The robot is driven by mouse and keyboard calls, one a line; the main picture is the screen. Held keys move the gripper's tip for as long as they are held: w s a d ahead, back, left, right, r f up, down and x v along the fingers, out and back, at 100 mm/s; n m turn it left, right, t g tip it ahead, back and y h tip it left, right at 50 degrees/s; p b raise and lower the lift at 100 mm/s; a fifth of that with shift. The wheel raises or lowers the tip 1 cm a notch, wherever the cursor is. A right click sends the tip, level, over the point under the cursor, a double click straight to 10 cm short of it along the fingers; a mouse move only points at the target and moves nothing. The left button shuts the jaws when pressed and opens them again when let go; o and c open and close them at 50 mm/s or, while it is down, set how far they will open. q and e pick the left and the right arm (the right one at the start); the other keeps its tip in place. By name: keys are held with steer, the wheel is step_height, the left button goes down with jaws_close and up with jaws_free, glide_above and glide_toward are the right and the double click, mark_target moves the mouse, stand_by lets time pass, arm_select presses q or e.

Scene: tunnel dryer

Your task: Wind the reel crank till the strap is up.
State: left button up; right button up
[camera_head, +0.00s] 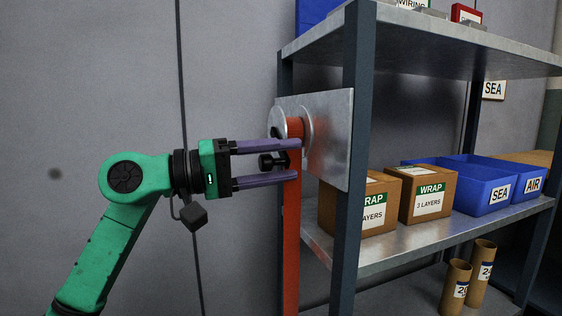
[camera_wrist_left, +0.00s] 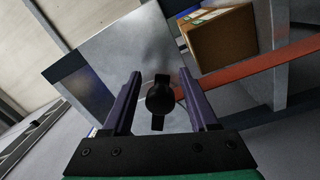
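The reel (camera_head: 292,126) is mounted on a metal plate (camera_head: 335,130) at the shelf's left post. An orange strap (camera_head: 291,240) hangs from it, down past the bottom of the view. The black crank knob (camera_head: 272,161) sits between the two purple fingers of my left gripper (camera_head: 297,161). In the left wrist view the crank (camera_wrist_left: 160,98) is between the fingers (camera_wrist_left: 158,95), with a gap on both sides. The left gripper is open around the knob. The strap's lower end is out of view. My right gripper is not in view.
The metal shelf (camera_head: 420,245) holds two cardboard WRAP boxes (camera_head: 428,193) and blue bins (camera_head: 480,190) right of the reel. Cardboard tubes (camera_head: 455,287) stand below. The grey wall (camera_head: 90,60) lies behind my left arm, with free room left of the reel.

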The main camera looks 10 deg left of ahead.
arm_select(q)
steer(key=shift+a, duration=0.1)
steer(key=shift+s+a, duration=0.15)
steer(key=shift+a, duration=0.2)
steer(key=b+v, duration=0.2)
steer(key=v, duration=1.1)
steer(key=shift+s+a, duration=0.2)
steer(key=shift+a, duration=0.1)
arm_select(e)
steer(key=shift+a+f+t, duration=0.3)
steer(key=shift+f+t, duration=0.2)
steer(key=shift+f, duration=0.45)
arm_select(q)
steer(key=shift+o, duration=0.3)
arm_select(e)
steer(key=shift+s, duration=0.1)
